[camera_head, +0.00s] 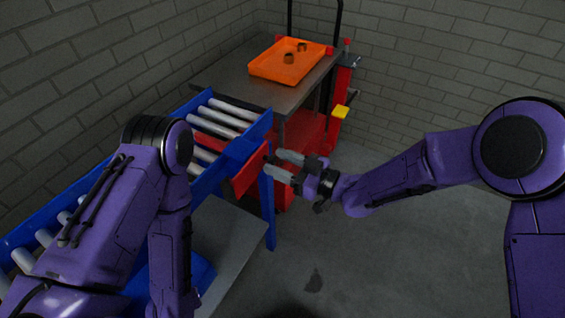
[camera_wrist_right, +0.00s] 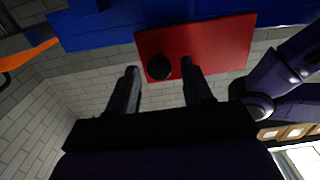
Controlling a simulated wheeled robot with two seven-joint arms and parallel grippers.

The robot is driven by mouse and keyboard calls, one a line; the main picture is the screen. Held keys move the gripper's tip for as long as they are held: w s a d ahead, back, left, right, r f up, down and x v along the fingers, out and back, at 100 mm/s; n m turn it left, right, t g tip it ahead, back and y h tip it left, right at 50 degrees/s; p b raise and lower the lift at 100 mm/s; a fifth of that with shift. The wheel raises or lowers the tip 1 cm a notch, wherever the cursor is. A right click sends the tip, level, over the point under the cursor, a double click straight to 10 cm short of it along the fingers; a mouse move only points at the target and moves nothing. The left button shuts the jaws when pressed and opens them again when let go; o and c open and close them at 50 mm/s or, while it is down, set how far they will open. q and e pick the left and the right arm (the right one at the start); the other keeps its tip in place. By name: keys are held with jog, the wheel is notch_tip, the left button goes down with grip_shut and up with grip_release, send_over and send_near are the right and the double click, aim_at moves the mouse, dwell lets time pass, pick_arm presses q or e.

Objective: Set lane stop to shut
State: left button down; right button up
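The lane stop shows as a red plate (camera_head: 250,169) on the right side of the blue roller lane (camera_head: 240,148). In the right wrist view the red plate (camera_wrist_right: 215,50) carries a round black knob (camera_wrist_right: 159,67). My right gripper (camera_head: 279,164) is open beside the plate. In its wrist view the two fingers (camera_wrist_right: 159,72) stand apart, with the knob appearing between their tips; I cannot tell whether they touch it. Red also shows across the lane between the rollers (camera_head: 208,127). My left arm covers part of the lane, and its gripper is out of view.
A cart with a grey top (camera_head: 235,75) and an orange tray (camera_head: 289,61) holding small dark parts stands beyond the lane's far end. The floor at right is clear. Brick walls close the back.

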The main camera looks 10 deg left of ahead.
jog(key=b+v, duration=0.1)
jog(key=v, duration=0.9)
jog(key=shift+d+b, duration=0.25)
jog(key=shift+b, duration=0.05)
jog(key=shift+s, duration=0.1)
jog(key=d+f+m+t+h+p, duration=0.1)
jog(key=d+f+m+t+h, duration=0.4)
jog(key=d+f+m+h, duration=0.95)
jog(key=s+d+f+m+g+h, duration=0.2)
jog(key=s+d+f, duration=0.2)
jog(key=s, duration=0.4)
jog(key=s+d+f+m+g+h+p, duration=0.1)
jog(key=s+d+f+m+g+h, duration=0.1)
jog(key=s, duration=0.6)
jog(key=s+d+f+m+g+h, duration=0.2)
jog(key=s+d+f+g, duration=0.1)
jog(key=s+d+f, duration=0.3)
jog(key=s+d, duration=0.2)
jog(key=s, duration=0.1)
jog(key=shift+d+m+p, duration=0.25)
jog(key=shift+m+p, duration=0.1)
